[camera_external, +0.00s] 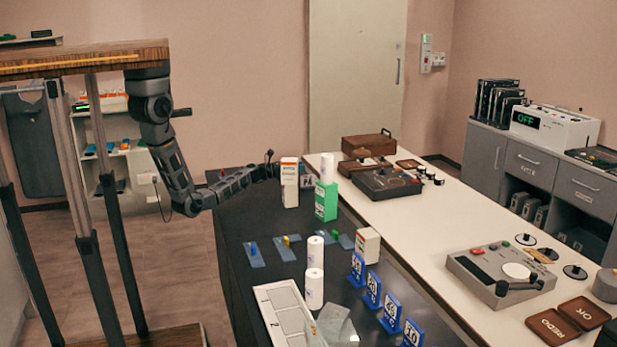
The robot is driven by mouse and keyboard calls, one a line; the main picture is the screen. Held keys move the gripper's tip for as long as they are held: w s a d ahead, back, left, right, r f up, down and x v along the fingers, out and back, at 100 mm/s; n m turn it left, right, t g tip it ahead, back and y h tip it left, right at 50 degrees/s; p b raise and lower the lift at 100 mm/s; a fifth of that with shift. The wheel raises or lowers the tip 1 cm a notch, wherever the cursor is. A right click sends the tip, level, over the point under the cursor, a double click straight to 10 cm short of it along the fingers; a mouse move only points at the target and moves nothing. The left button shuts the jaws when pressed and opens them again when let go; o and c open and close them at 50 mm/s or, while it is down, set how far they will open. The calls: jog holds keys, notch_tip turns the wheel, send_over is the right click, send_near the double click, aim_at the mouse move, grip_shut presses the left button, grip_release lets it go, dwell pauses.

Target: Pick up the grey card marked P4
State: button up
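My gripper (271,166) is at the end of my arm, over the far part of the black table, just left of a white box with an orange top. It is small in the view, so I cannot tell whether it is open or shut. Several flat grey-blue cards lie on the black table. One card (254,261) has a small blue piece on it, and another card (283,254) has a yellow piece. A pale grey flat piece (335,323) lies by the white tray. No P4 mark is readable, so I cannot tell which one is the P4 card.
The black table (235,287) holds an orange-topped box (289,190), a green-and-white box (326,201), white rolls (314,289), a white compartment tray (266,287) and several blue numbered stands (372,290). A white counter (447,223) with devices adjoins it on the right.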

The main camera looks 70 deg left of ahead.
aim_at(312, 186)
jog(key=shift+g+y, duration=0.4)
jog(key=shift+y, duration=0.2)
jog(key=f, duration=0.4)
jog(key=s+a+f, duration=0.1)
jog(key=f, duration=0.1)
jog(key=shift+s+f+p, duration=0.1)
jog(key=shift+f+p, duration=0.05)
jog(key=shift+p, duration=0.15)
jog(key=shift+w+f, duration=0.2)
jog(key=w+b, duration=0.1)
jog(key=w, duration=0.4)
jog(key=w+d+b, duration=0.1)
jog(key=w, duration=0.1)
jog(key=shift+w+r+b, duration=0.1)
jog(key=shift+w+b, duration=0.05)
jog(key=shift+b, duration=0.15)
jog(key=shift+c, duration=0.3)
grip_shut()
